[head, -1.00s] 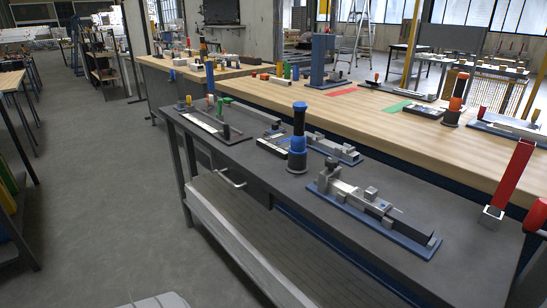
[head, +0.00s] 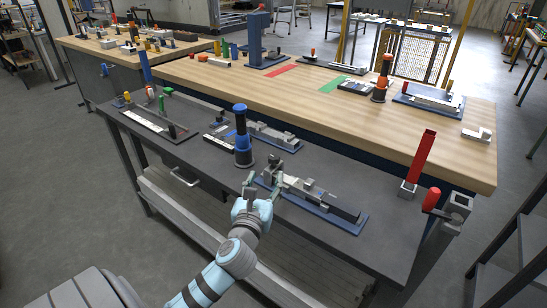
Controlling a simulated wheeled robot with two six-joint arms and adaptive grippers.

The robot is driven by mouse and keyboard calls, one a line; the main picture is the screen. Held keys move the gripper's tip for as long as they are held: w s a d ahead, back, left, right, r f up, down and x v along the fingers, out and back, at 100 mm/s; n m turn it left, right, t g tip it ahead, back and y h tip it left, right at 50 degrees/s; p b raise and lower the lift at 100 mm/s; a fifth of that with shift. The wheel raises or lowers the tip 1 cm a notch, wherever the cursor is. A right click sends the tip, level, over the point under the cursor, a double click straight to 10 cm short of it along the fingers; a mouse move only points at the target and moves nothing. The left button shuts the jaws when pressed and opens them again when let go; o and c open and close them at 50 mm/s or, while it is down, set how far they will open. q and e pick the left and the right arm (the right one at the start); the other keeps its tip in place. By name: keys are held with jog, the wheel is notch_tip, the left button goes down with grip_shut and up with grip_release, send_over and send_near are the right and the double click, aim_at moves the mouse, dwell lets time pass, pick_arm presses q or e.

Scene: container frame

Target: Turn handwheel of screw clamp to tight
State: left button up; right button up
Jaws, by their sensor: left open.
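A screw-clamp-like metal device (head: 305,188) lies on a blue base plate on the dark bench. A small dark knob (head: 273,160) stands at its left end; I cannot tell for sure that it is the handwheel. My left gripper (head: 262,181) is open, with its fingers spread and pointing away from me at the bench's front edge. It is just in front of the device's left end. I see nothing between the fingers, and contact with the device cannot be made out. My right gripper is out of view.
A blue-and-black upright tool (head: 243,138) stands left of the device. A similar device (head: 275,136) lies behind it. A red upright handle (head: 419,158) and a red-tipped lever (head: 432,198) are at the right. The dark bench top (head: 350,178) is clear between them.

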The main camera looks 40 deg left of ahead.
aim_at(272, 161)
pick_arm(q)
jog(key=b+x, duration=0.1)
jog(key=x, duration=0.9)
jog(key=shift+w+a+b, duration=0.2)
jog(key=shift+w+b, duration=0.15)
